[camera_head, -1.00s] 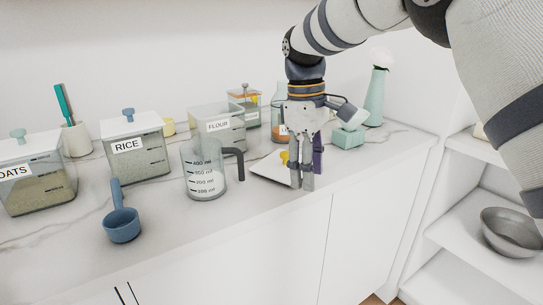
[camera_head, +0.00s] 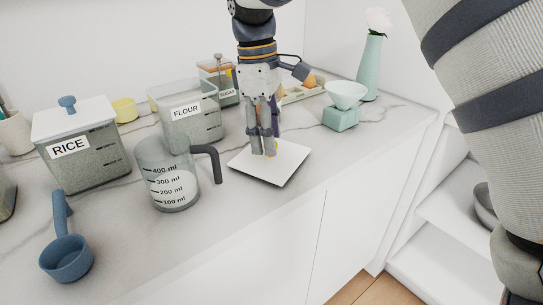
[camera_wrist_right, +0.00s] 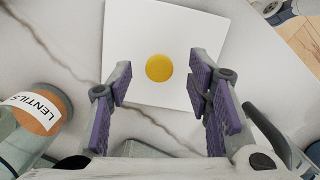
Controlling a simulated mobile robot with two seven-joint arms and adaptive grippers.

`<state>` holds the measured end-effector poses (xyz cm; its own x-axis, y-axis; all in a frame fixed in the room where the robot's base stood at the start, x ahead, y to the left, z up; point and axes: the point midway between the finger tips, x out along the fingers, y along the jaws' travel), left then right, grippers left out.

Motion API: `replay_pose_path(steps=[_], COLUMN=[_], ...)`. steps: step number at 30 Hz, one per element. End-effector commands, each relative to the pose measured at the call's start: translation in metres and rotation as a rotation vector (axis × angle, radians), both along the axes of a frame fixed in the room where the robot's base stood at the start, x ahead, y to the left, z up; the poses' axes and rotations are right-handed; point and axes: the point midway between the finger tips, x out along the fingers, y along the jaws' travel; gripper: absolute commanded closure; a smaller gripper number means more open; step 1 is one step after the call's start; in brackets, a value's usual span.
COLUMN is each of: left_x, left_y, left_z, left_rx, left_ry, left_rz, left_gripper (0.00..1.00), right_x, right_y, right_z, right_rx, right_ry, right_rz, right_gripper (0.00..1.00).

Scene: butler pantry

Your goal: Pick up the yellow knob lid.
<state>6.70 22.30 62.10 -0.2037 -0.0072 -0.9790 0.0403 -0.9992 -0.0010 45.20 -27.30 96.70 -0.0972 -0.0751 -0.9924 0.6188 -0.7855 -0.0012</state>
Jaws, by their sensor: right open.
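The yellow knob lid is a flat white square plate (camera_head: 281,171) with a round yellow knob, lying on the marble counter to the right of the measuring jug. In the right wrist view the white plate (camera_wrist_right: 205,25) and its yellow knob (camera_wrist_right: 159,68) show from above, with the knob between the open fingers. My right gripper (camera_head: 265,153) is over the lid, pointing down, and its fingers partly hide the knob in the head view. Its purple-padded fingers (camera_wrist_right: 160,82) hold nothing. My left gripper is not in view.
A clear measuring jug (camera_head: 170,185) with a dark handle stands left of the lid. The flour container (camera_head: 190,118) and sugar container (camera_head: 222,80) are behind. A jar labelled lentils (camera_wrist_right: 38,108) is close to the gripper. A teal scale (camera_head: 341,118) stands to the right.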

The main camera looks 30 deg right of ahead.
Motion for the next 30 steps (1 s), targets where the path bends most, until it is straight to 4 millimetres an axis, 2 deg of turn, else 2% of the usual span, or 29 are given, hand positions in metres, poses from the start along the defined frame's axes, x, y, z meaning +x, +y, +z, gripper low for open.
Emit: replay_pose_path(steps=[4,10,11,16,17,26,30], left_x=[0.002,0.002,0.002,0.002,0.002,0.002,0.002], left_y=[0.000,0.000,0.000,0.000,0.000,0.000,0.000], left_z=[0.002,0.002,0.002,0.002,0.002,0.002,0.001], left_rx=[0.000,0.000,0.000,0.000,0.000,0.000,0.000], left_ry=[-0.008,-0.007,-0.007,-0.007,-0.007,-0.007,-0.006], left_rz=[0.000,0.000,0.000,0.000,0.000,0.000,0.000], left_gripper=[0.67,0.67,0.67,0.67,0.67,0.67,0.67], right_x=[-0.002,-0.002,-0.002,-0.002,-0.002,-0.002,-0.001], right_y=[-0.001,-0.001,-0.001,-0.001,-0.001,-0.001,-0.001], right_z=[-0.016,-0.019,-0.019,-0.018,-0.018,-0.017,-0.005], right_rx=[0.000,0.001,0.001,0.001,0.001,0.001,0.000], right_ry=[-0.004,-0.004,-0.004,-0.004,-0.004,-0.004,-0.006], right_rz=[-0.001,-0.001,-0.001,-0.001,-0.001,-0.001,-0.001], right_gripper=[0.54,0.54,0.59,0.97,1.00,1.00,1.00])
